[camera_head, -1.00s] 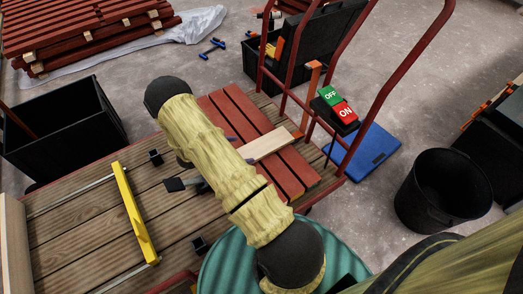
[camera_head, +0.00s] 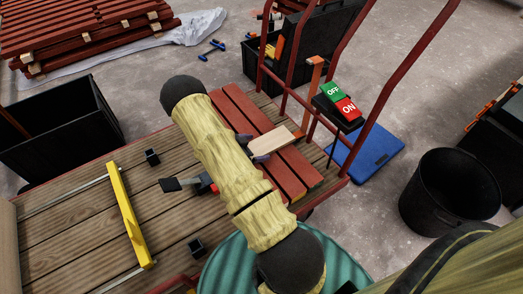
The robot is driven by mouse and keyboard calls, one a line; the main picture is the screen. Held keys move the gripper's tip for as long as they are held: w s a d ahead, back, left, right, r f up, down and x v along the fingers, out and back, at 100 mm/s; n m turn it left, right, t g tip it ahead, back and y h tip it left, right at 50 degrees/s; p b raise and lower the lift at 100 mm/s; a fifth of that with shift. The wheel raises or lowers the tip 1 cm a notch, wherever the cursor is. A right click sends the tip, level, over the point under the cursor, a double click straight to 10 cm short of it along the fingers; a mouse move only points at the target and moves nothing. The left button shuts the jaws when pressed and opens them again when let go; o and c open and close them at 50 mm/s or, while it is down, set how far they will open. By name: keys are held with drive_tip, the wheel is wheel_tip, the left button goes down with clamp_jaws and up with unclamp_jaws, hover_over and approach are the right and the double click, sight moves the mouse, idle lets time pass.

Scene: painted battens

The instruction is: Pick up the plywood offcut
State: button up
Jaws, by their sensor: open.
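The plywood offcut (camera_head: 272,142) is a pale, flat strip lying across the dark red battens (camera_head: 287,171) on the trolley's plank deck. Its right end reaches the battens' far edge by the trolley handle; its left end is close to my arm. My gripper (camera_head: 246,147) is mostly hidden behind my arm's yellow-green sleeve. Dark fingertips show at the offcut's left end, and the jaws are open. I cannot tell whether they touch the offcut.
A yellow-barred clamp or gauge (camera_head: 131,215) lies on the deck at left. The trolley's red handle (camera_head: 365,110) rises to the right, carrying an ON/OFF switch box (camera_head: 341,100). A black bucket (camera_head: 450,192) stands at right, a black crate (camera_head: 62,135) at left.

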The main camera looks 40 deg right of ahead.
drive_tip(key=shift+d+f, duration=0.3)
drive_tip(key=shift+d, duration=0.15)
drive_tip(key=shift+c, duration=0.4)
drive_tip(key=c, duration=1.1)
